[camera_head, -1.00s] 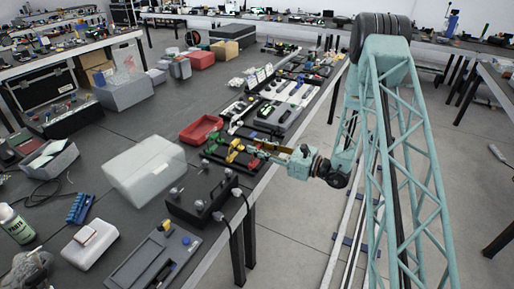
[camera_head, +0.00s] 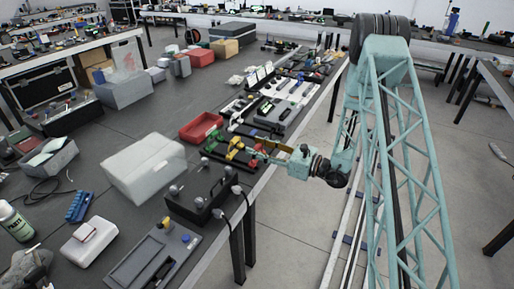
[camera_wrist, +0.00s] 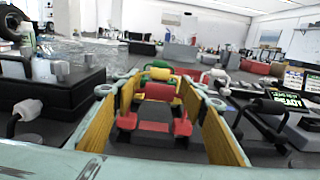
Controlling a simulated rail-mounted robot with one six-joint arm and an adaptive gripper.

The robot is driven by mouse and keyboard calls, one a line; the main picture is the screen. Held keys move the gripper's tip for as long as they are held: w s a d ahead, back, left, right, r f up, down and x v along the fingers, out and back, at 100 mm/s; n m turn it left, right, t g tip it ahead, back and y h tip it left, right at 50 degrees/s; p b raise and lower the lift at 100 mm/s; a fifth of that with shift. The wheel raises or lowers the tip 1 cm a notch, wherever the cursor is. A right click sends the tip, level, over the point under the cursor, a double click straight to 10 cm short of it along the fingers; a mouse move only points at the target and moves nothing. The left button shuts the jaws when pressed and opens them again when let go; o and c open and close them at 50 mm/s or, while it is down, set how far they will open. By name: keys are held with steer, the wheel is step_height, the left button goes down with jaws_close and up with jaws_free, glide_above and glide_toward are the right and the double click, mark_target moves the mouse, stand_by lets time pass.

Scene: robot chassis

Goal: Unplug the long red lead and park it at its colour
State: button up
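In the wrist view a red lead with a thick red grip (camera_wrist: 160,92) and a lower red bar with two red ends (camera_wrist: 152,127) shows between my gripper's (camera_wrist: 160,103) yellow-lined fingers. The fingers are spread, with a gap on the right side of the red parts; contact on the left is unclear. Green (camera_wrist: 158,74) and yellow leads stand just behind the red one. In the head view my gripper (camera_head: 262,149) is at the bench's front edge, beside the row of green (camera_head: 214,139), yellow (camera_head: 235,146) and red (camera_head: 254,162) leads. Their sockets are too small to make out.
A black box with knobs (camera_head: 200,190) stands left of the leads, nearer the camera. A red tray (camera_head: 201,127) lies behind them, and a white box (camera_head: 144,166) further left. Grey panels with black parts (camera_head: 285,98) lie beyond.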

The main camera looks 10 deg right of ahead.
steer(key=shift+d, duration=0.1)
stand_by(0.3)
steer(key=v, duration=1.2)
stand_by(0.3)
steer(key=shift+r, duration=0.1)
stand_by(0.8)
steer(key=s+a+r+n+g+y, duration=0.1)
steer(key=s+a+r+n+g, duration=0.95)
steer(key=s+a+r, duration=0.7)
steer(key=s+a+r+n+g+h, duration=0.3)
steer(key=s+r+n+h, duration=0.3)
steer(key=s, duration=0.6)
steer(key=s+d+r+n+t+h, duration=0.2)
steer(key=s+d+r+n+h, duration=0.2)
steer(key=s, duration=0.5)
steer(key=s+d+r+n+t+h, duration=0.3)
steer(key=s+d+r+n+h, duration=0.1)
steer(key=s, duration=0.5)
steer(key=shift+d+r+n, duration=0.85)
steer(key=shift+d+n, duration=0.1)
steer(key=shift+d, duration=0.75)
